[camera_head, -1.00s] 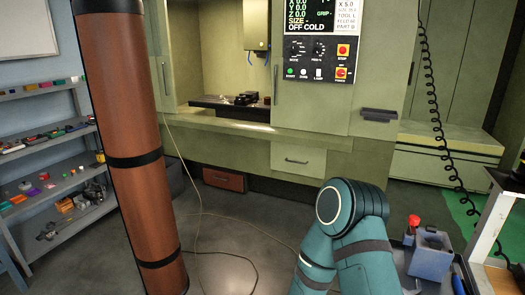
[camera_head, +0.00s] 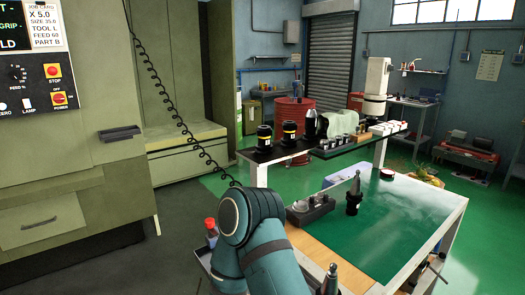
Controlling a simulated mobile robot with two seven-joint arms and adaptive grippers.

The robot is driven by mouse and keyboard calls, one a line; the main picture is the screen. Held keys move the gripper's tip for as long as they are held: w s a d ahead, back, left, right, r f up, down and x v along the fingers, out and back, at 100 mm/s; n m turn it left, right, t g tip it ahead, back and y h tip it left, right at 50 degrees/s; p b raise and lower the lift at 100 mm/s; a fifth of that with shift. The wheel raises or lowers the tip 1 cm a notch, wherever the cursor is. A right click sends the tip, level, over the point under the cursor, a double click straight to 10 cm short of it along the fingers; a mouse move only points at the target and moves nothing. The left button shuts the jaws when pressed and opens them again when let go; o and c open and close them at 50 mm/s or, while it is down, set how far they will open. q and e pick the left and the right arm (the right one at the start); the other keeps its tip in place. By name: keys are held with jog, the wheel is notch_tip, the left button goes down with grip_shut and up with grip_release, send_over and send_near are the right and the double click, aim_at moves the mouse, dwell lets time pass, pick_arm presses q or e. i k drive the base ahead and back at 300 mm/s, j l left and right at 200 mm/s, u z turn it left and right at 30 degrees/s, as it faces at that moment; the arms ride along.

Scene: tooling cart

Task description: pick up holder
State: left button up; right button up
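A dark tool holder with a pointed metal tip (camera_head: 354,196) stands upright on the green-topped table. A second holder with a metal tip (camera_head: 330,279) shows at the bottom edge, partly cut off. Several black holders stand at the left end of the bench behind, including one with a yellow band (camera_head: 264,137) and a similar one (camera_head: 290,131). Which holder the task means cannot be told. A teal arm link of mine is at the bottom centre. Neither gripper is in view.
The green-topped table (camera_head: 405,215) has a wide clear area on its right. A dark fixture (camera_head: 311,208) sits at its left edge. A long bench (camera_head: 345,145) stands behind it. The green machine (camera_head: 60,150) with a hanging coiled cable fills the left.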

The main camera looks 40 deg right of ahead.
aim_at(289, 141)
jog(key=i+j+z, duration=0.2)
jog(key=j+z, duration=0.25)
jog(key=i+j+z, duration=0.15)
jog(key=j+z, duration=0.15)
jog(key=z, duration=0.15)
